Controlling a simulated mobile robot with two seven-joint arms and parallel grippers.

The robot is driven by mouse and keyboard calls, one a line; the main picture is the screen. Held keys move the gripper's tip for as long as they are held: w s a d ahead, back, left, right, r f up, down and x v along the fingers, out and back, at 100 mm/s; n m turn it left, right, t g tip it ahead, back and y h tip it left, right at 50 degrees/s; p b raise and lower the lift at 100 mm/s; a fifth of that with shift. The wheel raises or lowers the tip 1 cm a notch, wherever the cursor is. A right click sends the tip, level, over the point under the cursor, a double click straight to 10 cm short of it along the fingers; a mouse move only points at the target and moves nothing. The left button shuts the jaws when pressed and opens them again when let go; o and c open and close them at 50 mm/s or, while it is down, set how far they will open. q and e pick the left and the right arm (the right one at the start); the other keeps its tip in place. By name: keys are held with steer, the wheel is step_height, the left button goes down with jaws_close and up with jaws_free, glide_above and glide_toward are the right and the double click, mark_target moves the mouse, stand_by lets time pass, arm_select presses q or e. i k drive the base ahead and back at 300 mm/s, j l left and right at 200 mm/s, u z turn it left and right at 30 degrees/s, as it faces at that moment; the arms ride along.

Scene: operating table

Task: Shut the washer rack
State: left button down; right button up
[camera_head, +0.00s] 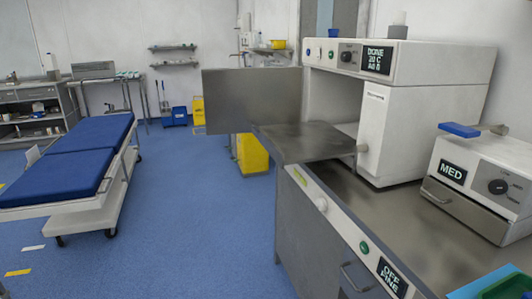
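The washer (395,62) is a white box machine on the steel counter at the right, with a display reading "DONE". Its grey metal door panel (252,100) stands swung out to the left, and the opening shows. A flat grey metal shelf, seemingly the rack (305,142), sticks out of the opening to the left, past the counter's edge. Its top looks bare. The inside of the washer is mostly hidden. Neither of my grippers is in view.
The steel counter (420,220) fills the lower right. A smaller white device (480,185) marked "MED" with a blue-handled lever stands on it. A blue bed (70,165) is at the left. A yellow bin (252,153) is behind the rack. The blue floor between is clear.

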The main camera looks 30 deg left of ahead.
mark_target(295, 143)
steer(key=i+j, duration=0.2)
steer(key=j, duration=0.15)
steer(key=i+j, duration=0.15)
steer(key=j, duration=0.25)
steer(key=i+j, duration=0.2)
steer(key=j, duration=0.15)
steer(key=i+j, duration=0.2)
steer(key=j, duration=0.15)
